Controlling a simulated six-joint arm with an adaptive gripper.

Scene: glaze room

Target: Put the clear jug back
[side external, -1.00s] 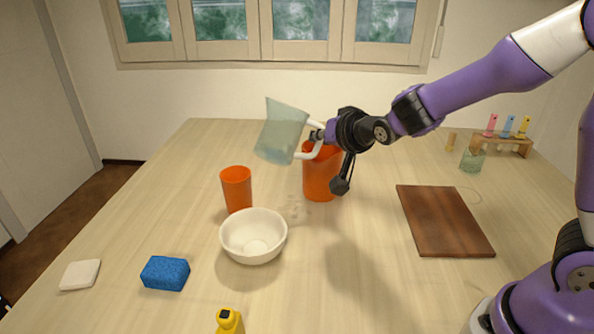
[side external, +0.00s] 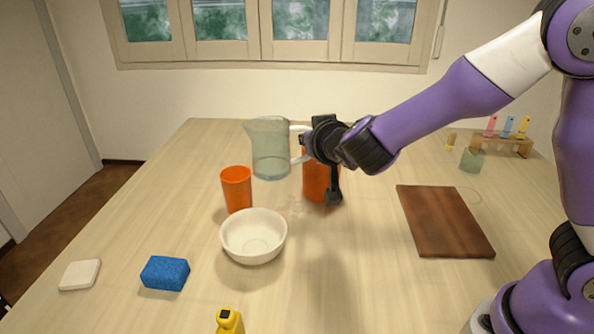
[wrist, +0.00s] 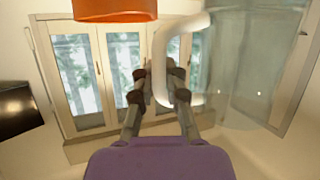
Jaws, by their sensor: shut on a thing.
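The clear jug (side external: 270,150) is upright, with its white handle toward my gripper (side external: 306,146). My gripper is shut on the handle, which also shows beside my fingers (wrist: 153,88) in the wrist view. The jug's clear body (wrist: 255,70) fills the right of that view. The jug appears held above the table, behind the orange cup (side external: 237,190) and the white bowl (side external: 253,246). A thin pale ring outline (side external: 478,196) lies on the table at the right, by the brown board.
A larger orange container (side external: 318,182) stands just behind my gripper, partly hidden. The brown board (side external: 445,220), a small greenish glass (side external: 472,160) and a wooden rack (side external: 508,146) are at the right. A blue sponge (side external: 166,273) and yellow bottle (side external: 229,321) are nearer.

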